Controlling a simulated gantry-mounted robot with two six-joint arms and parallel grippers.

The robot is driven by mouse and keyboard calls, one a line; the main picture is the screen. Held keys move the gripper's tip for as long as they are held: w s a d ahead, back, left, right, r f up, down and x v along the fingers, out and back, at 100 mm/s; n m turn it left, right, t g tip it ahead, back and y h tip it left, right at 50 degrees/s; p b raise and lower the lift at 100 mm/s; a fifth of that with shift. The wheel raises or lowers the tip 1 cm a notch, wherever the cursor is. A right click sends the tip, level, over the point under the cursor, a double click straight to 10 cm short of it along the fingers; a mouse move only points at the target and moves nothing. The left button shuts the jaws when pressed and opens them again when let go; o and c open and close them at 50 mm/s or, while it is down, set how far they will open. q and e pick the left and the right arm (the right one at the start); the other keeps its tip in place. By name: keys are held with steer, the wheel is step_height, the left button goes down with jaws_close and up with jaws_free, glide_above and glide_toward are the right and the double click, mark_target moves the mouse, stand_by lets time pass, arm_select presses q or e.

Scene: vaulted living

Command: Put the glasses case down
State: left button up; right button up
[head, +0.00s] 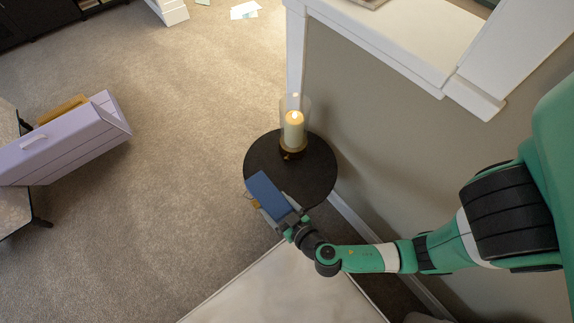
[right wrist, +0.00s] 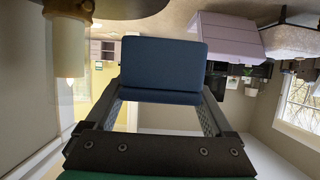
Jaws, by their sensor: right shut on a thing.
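The blue glasses case (head: 268,194) is held at the end of my right arm, over the front-left edge of a small dark round table (head: 318,165). My right gripper (head: 282,215) is shut on it. In the right wrist view the case (right wrist: 163,66) sits between the two fingers of the gripper (right wrist: 163,97), which flank its near end. I cannot tell whether the case touches the tabletop. My left gripper is not in view.
A lit candle in a glass holder (head: 293,130) stands at the back of the round table. The tabletop's right side is bare. A wall (head: 385,110) rises to the right. A pale surface (head: 285,290) lies in front. A lilac box (head: 70,140) is at the left.

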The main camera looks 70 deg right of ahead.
steer(key=shift+d+f, duration=0.1)
steer(key=shift+d, duration=0.1)
steer(key=d+f+b, duration=0.1)
steer(key=d+f, duration=0.2)
steer(key=d, duration=0.1)
steer(key=d+f+b, duration=0.1)
steer(key=d+f, duration=0.2)
steer(key=d, duration=0.1)
steer(key=w+d+f+b, duration=0.1)
steer(key=d+f, duration=0.2)
steer(key=d, duration=0.2)
steer(key=shift+w+d+f, duration=0.1)
steer(key=shift+d+f, duration=0.05)
steer(key=shift+d+f+b, duration=0.2)
steer(key=shift+f+b, duration=1.75)
steer(key=shift+f, duration=0.05)
steer(key=o, duration=1.2)
steer(key=shift+o, duration=0.2)
steer(key=shift+r, duration=0.1)
